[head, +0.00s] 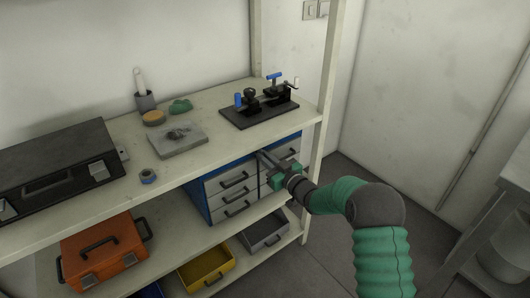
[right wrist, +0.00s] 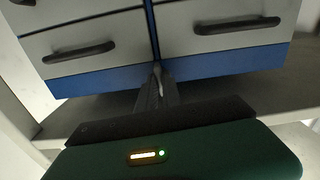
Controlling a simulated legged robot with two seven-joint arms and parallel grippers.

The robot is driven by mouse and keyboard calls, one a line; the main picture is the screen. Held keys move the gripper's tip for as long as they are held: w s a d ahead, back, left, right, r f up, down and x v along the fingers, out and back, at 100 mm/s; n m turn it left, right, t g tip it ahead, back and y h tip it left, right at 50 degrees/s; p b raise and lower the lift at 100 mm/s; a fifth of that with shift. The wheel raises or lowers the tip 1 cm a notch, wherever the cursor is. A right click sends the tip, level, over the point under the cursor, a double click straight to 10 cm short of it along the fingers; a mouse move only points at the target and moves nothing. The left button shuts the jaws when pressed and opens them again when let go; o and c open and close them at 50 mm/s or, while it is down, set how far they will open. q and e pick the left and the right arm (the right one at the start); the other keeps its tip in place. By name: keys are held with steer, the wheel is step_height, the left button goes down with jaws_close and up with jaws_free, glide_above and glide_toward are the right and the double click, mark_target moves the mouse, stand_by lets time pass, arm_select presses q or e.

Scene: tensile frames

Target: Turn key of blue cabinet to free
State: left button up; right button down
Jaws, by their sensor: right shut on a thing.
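The blue cabinet (head: 203,203) with light grey drawers and dark handles sits under the workbench top, on the lower shelf. In the right wrist view its blue lower edge (right wrist: 95,79) and drawer fronts fill the top. My right gripper (head: 263,157) is at the cabinet's front, near the strip between the two drawer columns. In the right wrist view its fingers (right wrist: 158,78) are closed together on a small pale thing at that strip, apparently the key. The fingers hide most of it, so its turn angle cannot be told. My left gripper is not in view.
The bench top (head: 215,178) is just above my right gripper, and a bench post (head: 314,185) stands to its right.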

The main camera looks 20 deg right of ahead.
steer(key=shift+s+f+m+p, duration=0.1)
steer(key=shift+f+m+p, duration=0.2)
steer(key=shift+m+p, duration=0.1)
steer(key=c, duration=1.5)
jaws_free()
steer(key=shift+r, duration=0.1)
steer(key=p+v, duration=0.3)
steer(key=v, duration=1.3)
steer(key=shift+s+d, duration=0.2)
steer(key=shift+s, duration=0.15)
